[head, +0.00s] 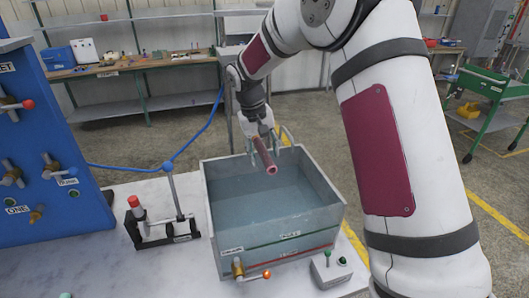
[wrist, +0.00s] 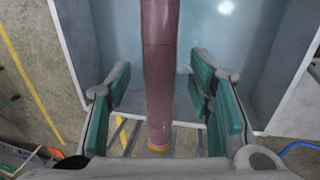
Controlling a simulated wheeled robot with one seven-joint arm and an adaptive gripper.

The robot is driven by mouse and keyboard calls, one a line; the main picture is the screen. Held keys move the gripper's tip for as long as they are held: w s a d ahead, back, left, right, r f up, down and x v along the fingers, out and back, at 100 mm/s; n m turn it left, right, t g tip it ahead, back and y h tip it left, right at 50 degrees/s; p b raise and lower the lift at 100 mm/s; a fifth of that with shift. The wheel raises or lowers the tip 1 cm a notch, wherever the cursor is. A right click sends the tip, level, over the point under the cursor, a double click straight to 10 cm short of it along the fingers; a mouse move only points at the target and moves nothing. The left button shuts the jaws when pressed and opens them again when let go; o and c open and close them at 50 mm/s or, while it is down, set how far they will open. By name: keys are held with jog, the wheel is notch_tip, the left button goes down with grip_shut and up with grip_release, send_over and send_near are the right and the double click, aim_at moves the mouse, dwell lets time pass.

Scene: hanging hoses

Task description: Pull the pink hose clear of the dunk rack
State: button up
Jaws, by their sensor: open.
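The pink hose (head: 264,160) is a short, thick tube above the water tank, its near end pointing down toward the front in the head view. In the wrist view the pink hose (wrist: 159,65) runs up the middle, with an orange band at its lower end. My gripper (head: 259,148) is over the back part of the tank. In the wrist view my gripper (wrist: 158,85) is open, with green pads on both sides of the hose and visible gaps. Pale bars (wrist: 124,135) show beside the hose's lower end; I cannot tell whether they are the dunk rack.
The grey tank (head: 224,238) holds bluish water and stands on a pale table. Left of it are a lever stand (head: 160,238), a blue hose (head: 128,168) and a blue valve panel (head: 50,150). A small switch box (head: 330,269) sits by its right front corner.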

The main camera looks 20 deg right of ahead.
aim_at(271, 166)
grip_shut()
jog(key=shift+s+p, duration=0.45)
jog(key=shift+s, duration=0.25)
dwell(0.8)
jog(key=shift+s+p, duration=1.5)
jog(key=shift+s, duration=0.95)
jog(key=shift+s+r+p, duration=0.85)
jog(key=shift+s+r, duration=0.65)
